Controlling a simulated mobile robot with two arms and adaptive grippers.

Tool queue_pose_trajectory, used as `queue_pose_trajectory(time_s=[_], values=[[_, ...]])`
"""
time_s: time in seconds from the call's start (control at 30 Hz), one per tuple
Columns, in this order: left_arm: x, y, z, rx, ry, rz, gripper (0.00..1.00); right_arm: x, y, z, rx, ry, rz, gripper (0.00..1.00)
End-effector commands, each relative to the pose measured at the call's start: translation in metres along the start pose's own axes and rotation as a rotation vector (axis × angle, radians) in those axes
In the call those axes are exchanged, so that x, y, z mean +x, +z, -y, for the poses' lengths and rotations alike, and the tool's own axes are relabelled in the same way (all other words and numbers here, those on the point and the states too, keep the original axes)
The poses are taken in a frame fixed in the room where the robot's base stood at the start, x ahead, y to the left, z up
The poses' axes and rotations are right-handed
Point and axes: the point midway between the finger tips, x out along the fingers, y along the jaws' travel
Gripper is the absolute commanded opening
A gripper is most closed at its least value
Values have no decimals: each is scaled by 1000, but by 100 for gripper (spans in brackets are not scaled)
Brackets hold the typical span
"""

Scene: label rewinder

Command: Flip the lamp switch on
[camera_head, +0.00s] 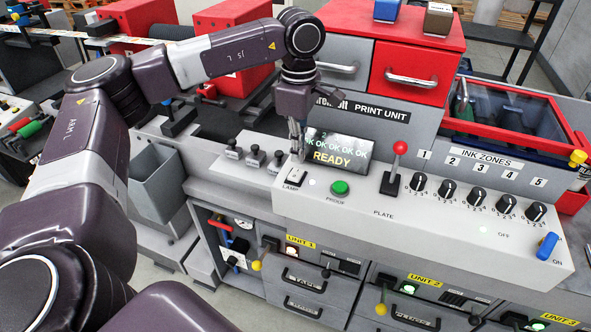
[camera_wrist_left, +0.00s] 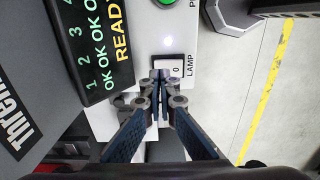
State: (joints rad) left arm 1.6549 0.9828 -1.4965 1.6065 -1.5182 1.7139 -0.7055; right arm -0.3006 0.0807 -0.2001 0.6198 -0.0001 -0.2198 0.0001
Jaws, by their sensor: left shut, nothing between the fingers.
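The lamp switch (camera_head: 296,176) is a small white rocker on the left end of the sloped control panel, above the printed word LAMP. In the left wrist view the lamp switch (camera_wrist_left: 170,66) shows a 0 mark, just ahead of my fingertips. My left gripper (camera_head: 299,152) is shut and empty, pointing down right over the switch. In the left wrist view its closed fingertips (camera_wrist_left: 160,78) are at the switch's edge; I cannot tell if they touch it. My right gripper is not in view.
The READY display (camera_head: 338,152) stands directly right of my left gripper. A green PROOF button (camera_head: 340,187) and a red-knobbed PLATE lever (camera_head: 394,170) are farther right on the panel. Several black dials and a blue switch (camera_head: 547,246) follow. Grey drawers (camera_head: 303,279) lie below.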

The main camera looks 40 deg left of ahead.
Motion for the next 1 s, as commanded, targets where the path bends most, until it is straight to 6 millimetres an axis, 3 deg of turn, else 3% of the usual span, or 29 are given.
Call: queue_pose_trajectory(time_s=[0.47, 1.0], values=[[-40, 0, 0, 0, 1, 1, 0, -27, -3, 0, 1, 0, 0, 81], [-41, 0, 0, 0, 1, 0, 0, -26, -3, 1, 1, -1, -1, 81]])
